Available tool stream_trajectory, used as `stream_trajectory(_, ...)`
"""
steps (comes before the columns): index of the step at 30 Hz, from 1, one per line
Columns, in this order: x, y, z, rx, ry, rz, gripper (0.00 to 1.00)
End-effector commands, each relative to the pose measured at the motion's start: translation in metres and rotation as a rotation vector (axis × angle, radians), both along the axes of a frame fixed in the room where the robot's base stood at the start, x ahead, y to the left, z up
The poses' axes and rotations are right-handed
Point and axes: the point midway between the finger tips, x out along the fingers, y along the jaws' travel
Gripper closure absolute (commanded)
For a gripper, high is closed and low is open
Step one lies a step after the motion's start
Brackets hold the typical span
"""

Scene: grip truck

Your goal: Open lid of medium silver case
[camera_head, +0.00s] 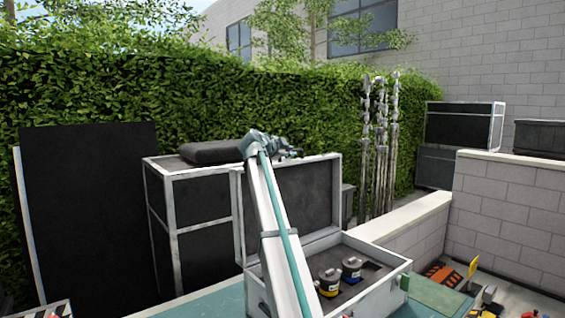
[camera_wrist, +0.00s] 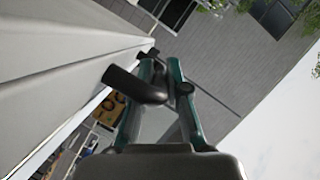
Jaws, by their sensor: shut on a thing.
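The silver case (camera_head: 372,294) stands on a teal surface, with dark lining inside. Its lid (camera_head: 312,195) is raised to about upright, so the case stands open. My gripper (camera_head: 286,152) is at the lid's top edge, and my arm crosses in front of the lid's left part. In the wrist view, my gripper's teal fingers (camera_wrist: 160,75) are closed around a black curved handle (camera_wrist: 136,86) beside the pale lid panel (camera_wrist: 60,80). The exact contact at the fingertips is partly hidden.
Small round canisters (camera_head: 330,283) lie inside the case. A larger dark case (camera_head: 205,215) with a black pad on top stands behind left. A low block wall (camera_head: 510,200) and orange tools (camera_head: 445,275) are at right. A hedge closes the back.

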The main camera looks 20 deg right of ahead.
Motion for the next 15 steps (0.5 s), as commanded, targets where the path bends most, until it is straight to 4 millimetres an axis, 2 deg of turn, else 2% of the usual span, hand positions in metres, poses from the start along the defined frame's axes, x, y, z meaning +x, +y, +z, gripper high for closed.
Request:
stream_trajectory(3, -0.0092, -0.0018, -0.0009, 0.005, -0.02, 0.0, 1.0)
stream_trajectory(13, -0.0094, -0.0019, 0.0014, 0.007, -0.023, -0.001, 1.0)
stream_trajectory(14, -0.0094, -0.0019, 0.0015, 0.007, -0.023, -0.001, 0.81)
stream_trajectory(15, -0.0094, -0.0019, 0.0014, 0.007, -0.023, -0.001, 0.75)
